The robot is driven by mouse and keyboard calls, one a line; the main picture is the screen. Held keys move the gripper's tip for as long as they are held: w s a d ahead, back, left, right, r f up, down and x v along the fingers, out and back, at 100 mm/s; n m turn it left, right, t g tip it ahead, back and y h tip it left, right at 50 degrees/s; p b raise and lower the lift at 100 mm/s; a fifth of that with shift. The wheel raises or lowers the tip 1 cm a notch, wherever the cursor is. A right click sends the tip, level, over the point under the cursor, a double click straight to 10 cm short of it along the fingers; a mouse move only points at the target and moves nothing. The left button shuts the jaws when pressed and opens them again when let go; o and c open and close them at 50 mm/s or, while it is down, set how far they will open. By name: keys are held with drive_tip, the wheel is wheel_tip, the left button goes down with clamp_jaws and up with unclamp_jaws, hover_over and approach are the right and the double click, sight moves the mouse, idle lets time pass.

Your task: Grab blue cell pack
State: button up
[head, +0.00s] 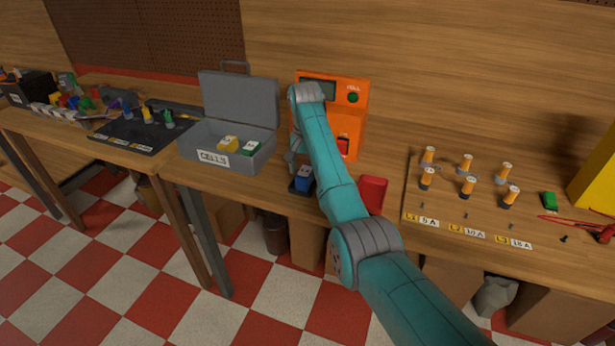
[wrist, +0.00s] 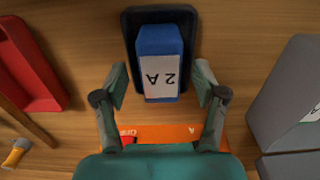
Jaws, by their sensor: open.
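The blue cell pack (wrist: 159,62) sits in a small black tray (wrist: 190,22) on the bench, and its white label reads "2 A" upside down in the wrist view. It also shows in the head view (head: 304,178), partly beside my arm. My gripper (wrist: 161,84) is open, with one finger on each side of the pack's near end. Both fingers look apart from the pack. In the head view my gripper (head: 293,163) is mostly hidden by my arm and small; its height above the bench is hard to tell.
An orange tester (head: 352,93) stands behind my arm. A grey case (head: 198,158) labelled CELLS, holding yellow and green packs, is open to the left. A red bin (head: 373,193) lies close on the right. A board with several orange-topped posts (head: 467,186) is further right.

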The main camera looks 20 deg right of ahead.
drive_tip(key=shift+f, duration=0.45)
clamp_jaws()
drive_tip(key=shift+r, duration=0.1)
